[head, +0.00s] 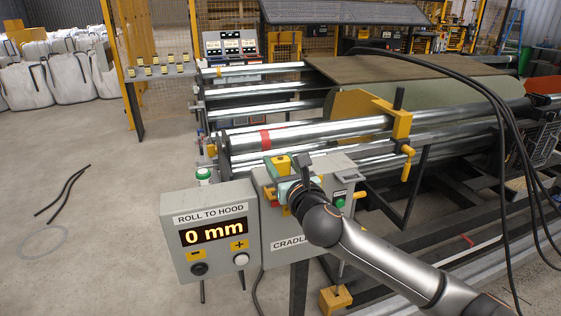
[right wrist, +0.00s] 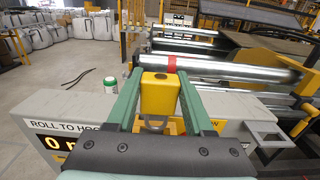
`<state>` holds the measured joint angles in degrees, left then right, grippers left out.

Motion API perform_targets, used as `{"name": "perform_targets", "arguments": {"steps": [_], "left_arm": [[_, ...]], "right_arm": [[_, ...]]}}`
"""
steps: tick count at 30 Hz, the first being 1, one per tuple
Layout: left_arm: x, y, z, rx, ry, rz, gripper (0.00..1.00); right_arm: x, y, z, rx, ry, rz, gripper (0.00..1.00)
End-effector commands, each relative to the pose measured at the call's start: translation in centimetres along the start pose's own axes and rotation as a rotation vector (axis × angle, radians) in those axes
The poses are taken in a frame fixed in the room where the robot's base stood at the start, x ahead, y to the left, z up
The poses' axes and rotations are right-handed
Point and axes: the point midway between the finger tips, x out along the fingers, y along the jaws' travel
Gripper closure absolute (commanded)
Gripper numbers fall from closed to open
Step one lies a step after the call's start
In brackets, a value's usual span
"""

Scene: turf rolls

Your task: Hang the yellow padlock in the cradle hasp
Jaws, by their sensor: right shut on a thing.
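The yellow padlock (right wrist: 159,94) is between the two green fingers of my right gripper (right wrist: 158,84) in the right wrist view. Its yellow body faces up and its grey shackle shows below, towards the palm. The hasp cannot be made out clearly; my wrist and arm cover much of the box front. My left gripper is not in view.
A grey control box (head: 212,262) reading "ROLL TO HOOD 0 mm" stands left of the cradle box. A steel roller (head: 300,133) with a red band runs behind. A shelf (head: 160,72) holds several small yellow items. Black cables hang at the right. Floor at left is mostly clear.

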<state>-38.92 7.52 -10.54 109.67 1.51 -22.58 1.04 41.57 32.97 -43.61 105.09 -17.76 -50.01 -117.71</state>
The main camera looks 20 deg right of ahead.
Motion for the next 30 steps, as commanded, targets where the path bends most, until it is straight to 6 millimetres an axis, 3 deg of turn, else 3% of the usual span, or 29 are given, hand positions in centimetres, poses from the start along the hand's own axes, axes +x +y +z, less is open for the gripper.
{"name": "perform_targets", "arguments": {"steps": [30], "left_arm": [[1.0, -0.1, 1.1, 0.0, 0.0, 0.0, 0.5]], "right_arm": [[0.0, 0.0, -2.6, -0.001, 0.0, 0.0, 1.0]]}}
